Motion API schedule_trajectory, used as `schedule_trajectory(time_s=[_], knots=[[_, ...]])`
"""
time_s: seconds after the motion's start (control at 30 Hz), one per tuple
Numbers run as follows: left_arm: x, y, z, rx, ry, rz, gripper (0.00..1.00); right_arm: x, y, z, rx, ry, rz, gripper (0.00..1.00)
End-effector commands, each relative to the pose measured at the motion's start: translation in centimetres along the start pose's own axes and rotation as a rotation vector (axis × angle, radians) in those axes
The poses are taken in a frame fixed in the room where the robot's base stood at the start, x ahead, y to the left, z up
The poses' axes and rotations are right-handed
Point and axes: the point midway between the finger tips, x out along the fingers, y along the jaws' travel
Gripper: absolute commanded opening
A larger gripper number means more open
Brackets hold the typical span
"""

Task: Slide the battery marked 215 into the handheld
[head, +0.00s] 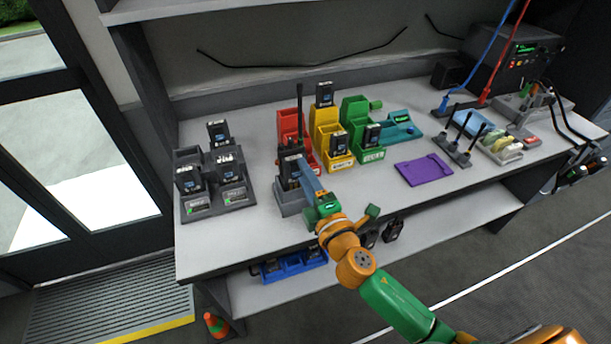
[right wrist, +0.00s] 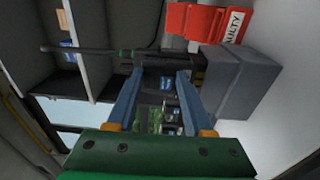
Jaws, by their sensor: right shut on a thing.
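The dark handheld (head: 288,165) with a tall antenna (head: 299,115) stands upright in a grey cradle (head: 292,205). In the right wrist view the antenna (right wrist: 90,50) lies across the picture and the cradle (right wrist: 240,85) is at right. My right gripper (head: 304,180) is at the handheld's near right side, its blue fingers (right wrist: 158,80) shut on a dark battery (right wrist: 167,83) with a blue label. The battery is close against the handheld; its number and how far it sits in are unclear. The charger (head: 240,199) at left holds several batteries. My left gripper is out of view.
Red (head: 290,124), yellow (head: 325,119) and green (head: 355,110) bins stand behind the handheld, some holding batteries. A purple mat (head: 424,170) lies at right. A blue tray (head: 295,265) is on the lower shelf. Bare table separates charger and cradle.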

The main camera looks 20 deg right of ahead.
Motion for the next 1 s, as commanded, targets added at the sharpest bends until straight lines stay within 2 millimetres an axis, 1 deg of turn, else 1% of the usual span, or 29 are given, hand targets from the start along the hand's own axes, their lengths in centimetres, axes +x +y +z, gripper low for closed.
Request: schedule_trajectory(time_s=[0.37, 0.8, 0.83, 0.93, 0.97, 1.0], knots=[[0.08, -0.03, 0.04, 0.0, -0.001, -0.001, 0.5, 0.0, -0.07, -0.01, 0.0, 0.0, 0.0, 0.0], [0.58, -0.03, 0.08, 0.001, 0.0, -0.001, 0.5, -0.01, -0.6, -0.01, 0.001, 0.0, 0.001, 0.0], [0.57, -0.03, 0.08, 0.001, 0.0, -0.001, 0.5, -0.01, -0.6, -0.01, 0.001, 0.0, 0.001, 0.54], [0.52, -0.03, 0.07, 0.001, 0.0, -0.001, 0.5, -0.01, -0.55, -0.01, 0.0, 0.0, 0.0, 0.81], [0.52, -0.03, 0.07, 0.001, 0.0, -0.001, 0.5, -0.01, -0.56, -0.01, 0.0, 0.0, 0.0, 0.87], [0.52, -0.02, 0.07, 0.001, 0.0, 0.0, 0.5, -0.01, -0.56, -0.01, 0.0, 0.0, 0.0, 0.87]])
